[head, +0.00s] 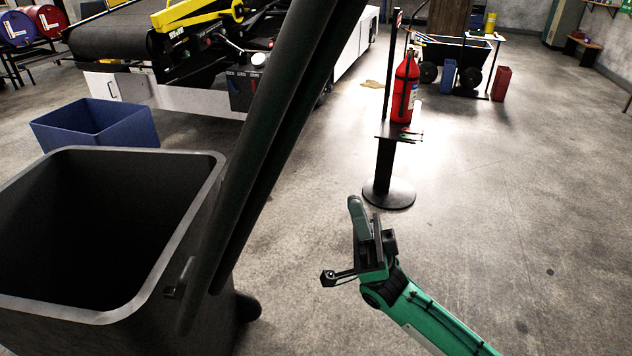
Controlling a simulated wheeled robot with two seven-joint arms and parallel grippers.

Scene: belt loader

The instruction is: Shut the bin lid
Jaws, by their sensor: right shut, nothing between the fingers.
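A large dark grey wheeled bin (190,235) stands at the lower left with its top open and a dark, empty-looking inside. Its black lid (275,130) stands raised at the bin's right side, seen nearly edge-on. The lid slants from the bin's right rim up past the top of the picture, so its upper end is out of view. My right gripper (357,205) is shut and empty. It is to the right of the lid, apart from it in the picture, with its fingers pointing up and away. My left gripper is not in view.
A blue open box (95,125) sits behind the bin. A conveyor loader (190,100) stands beyond. A red fire extinguisher (405,90) hangs on a stand with a round base (389,193). A black cart (455,55) is farther back. The floor on the right is clear.

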